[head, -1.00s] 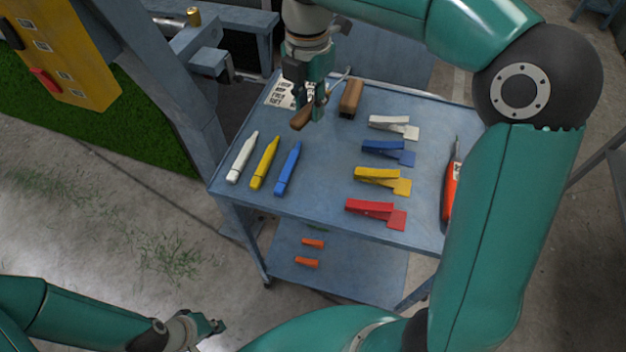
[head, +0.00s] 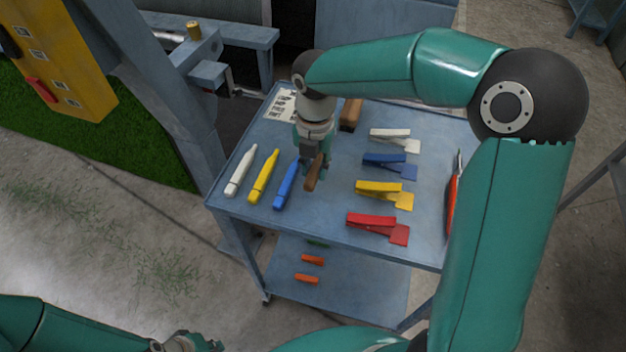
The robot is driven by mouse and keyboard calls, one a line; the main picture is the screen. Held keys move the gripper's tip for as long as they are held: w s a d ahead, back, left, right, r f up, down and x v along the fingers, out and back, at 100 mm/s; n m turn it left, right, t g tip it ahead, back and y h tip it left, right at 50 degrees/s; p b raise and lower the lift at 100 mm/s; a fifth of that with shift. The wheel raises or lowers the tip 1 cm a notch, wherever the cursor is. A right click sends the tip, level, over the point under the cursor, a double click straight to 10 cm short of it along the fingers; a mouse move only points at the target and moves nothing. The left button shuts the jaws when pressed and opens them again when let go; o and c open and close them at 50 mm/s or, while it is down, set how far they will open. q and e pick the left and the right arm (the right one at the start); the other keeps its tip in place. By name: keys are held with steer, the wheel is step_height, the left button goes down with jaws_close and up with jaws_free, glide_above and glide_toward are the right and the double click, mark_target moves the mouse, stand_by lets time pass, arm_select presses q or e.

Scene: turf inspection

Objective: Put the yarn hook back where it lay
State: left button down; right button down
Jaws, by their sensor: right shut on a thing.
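The yarn hook shows as a brown wooden handle (head: 313,176) in my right gripper (head: 314,168). My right gripper is shut on it and comes down from above, just right of the blue marker (head: 287,185). The rest of the hook is hidden by the gripper. I cannot tell whether the handle touches the blue table top (head: 328,221). My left gripper (head: 207,345) is at the bottom edge, away from the table; its fingers are too small and cut off to read.
A white marker (head: 241,171) and a yellow marker (head: 264,177) lie at the left. White (head: 394,139), blue (head: 390,165), yellow (head: 385,193) and red (head: 378,227) clips line the right. A wooden block (head: 351,114) and a printed card (head: 281,106) are behind. An orange tool (head: 455,185) is partly hidden.

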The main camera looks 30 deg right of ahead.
steer(key=shift+f, duration=2.5)
steer(key=shift+f, duration=0.15)
steer(key=c, duration=1)
jaws_free()
steer(key=shift+r, duration=0.2)
step_height(320, 180, up, 12)
steer(key=shift+r, duration=0.1)
